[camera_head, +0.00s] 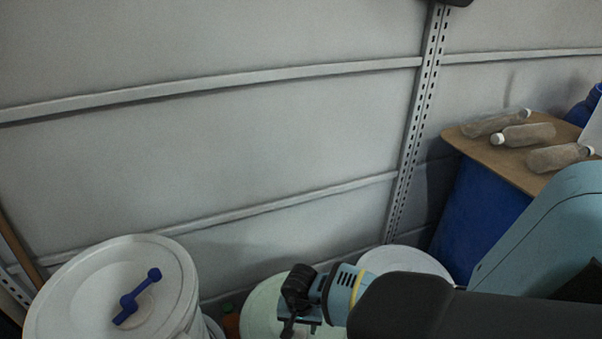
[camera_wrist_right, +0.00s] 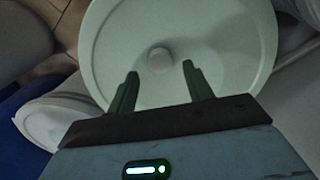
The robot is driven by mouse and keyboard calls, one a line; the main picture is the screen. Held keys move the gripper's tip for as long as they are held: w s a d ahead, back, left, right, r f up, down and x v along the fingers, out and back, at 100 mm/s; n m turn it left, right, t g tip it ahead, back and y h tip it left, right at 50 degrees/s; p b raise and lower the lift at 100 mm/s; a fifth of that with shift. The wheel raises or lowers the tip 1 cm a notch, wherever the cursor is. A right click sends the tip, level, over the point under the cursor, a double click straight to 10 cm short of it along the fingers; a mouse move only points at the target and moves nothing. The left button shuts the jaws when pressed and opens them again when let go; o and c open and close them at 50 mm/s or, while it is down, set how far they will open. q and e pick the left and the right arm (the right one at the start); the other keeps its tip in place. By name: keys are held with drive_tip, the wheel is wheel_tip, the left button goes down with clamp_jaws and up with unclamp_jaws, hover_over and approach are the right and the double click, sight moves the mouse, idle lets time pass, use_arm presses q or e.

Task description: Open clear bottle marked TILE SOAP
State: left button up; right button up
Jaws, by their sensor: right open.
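Several clear bottles with white caps lie on their sides on a brown board at the right of the head view: one at the back (camera_head: 490,123), one in the middle (camera_head: 530,134) and one in front (camera_head: 558,157). I can read no TILE SOAP mark on any. My right gripper (camera_head: 302,318) is low in the head view, over a pale round lid (camera_head: 262,300), well left of these bottles. In the right wrist view the gripper (camera_wrist_right: 161,78) is open. A small round pale cap (camera_wrist_right: 160,59) shows just beyond its fingertips; what lies under it is hidden. My left gripper is not in view.
A white drum (camera_head: 75,285) with a blue handle (camera_head: 138,297) on its lid stands at left. Another white lid (camera_head: 408,262) is behind my right arm. The board (camera_head: 478,147) rests on a blue drum (camera_head: 475,215). A grey wall with a slotted metal upright (camera_head: 416,125) closes the back.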

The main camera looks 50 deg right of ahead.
sight(300, 334)
wheel_tip(300, 334, up, 8)
drive_tip(key=p, duration=0.1)
drive_tip(key=shift+r, duration=0.25)
